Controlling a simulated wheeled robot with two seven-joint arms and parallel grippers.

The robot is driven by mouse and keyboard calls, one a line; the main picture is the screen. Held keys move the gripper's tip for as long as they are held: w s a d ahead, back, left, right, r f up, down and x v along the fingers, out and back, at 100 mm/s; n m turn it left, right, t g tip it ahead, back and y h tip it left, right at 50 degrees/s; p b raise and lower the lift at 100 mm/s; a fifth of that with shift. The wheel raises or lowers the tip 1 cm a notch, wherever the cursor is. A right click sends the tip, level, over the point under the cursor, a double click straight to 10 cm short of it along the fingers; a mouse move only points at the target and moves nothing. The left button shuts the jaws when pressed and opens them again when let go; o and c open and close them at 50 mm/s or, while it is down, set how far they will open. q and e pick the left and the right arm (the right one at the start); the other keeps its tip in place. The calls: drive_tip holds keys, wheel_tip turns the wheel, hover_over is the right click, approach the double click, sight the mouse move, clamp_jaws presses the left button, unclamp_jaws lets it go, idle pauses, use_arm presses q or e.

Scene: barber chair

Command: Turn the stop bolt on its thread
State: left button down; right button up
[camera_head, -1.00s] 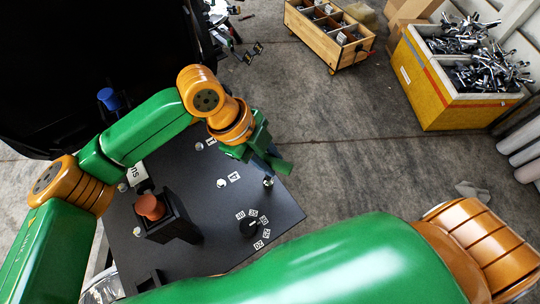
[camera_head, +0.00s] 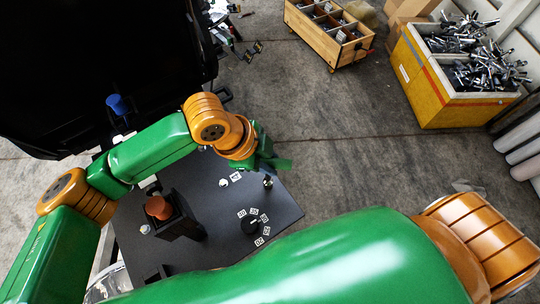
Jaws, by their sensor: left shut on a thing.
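A dark board (camera_head: 215,250) carries several fittings in the lower left of the head view. The stop bolt (camera_head: 268,183) seems to be the small upright metal piece near the board's right edge. My left gripper (camera_head: 266,165) points down over it and is shut on it. The green fingers and wrist hide the upper part of the bolt, so the grip and thread cannot be seen clearly. My right arm crosses the foreground, and its gripper is out of view.
A red-orange knob (camera_head: 158,207) on a black block stands on the board. A black dial (camera_head: 250,226) has number labels around it. A blue knob (camera_head: 118,104) is farther back. A wooden crate (camera_head: 318,38) and yellow bin (camera_head: 436,98) stand on the floor beyond.

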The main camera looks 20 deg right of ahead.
use_arm(q)
drive_tip(key=shift+n, duration=0.3)
drive_tip(key=shift+r+n+t+p, duration=0.15)
drive_tip(key=shift+n+t+p, duration=0.25)
drive_tip(key=shift+n+p, duration=0.3)
drive_tip(key=shift+n+t+p, duration=0.5)
drive_tip(key=shift+n+p, duration=0.45)
drive_tip(key=shift+n, duration=0.05)
drive_tip(key=shift+n+y, duration=0.3)
drive_tip(key=shift+n, duration=0.3)
drive_tip(key=shift+d+n+t, duration=0.1)
drive_tip(key=shift+n+t, duration=0.4)
drive_tip(key=shift+n, duration=0.2)
drive_tip(key=n+t+y, duration=0.1)
drive_tip(key=n, duration=0.2)
drive_tip(key=shift+w, duration=0.15)
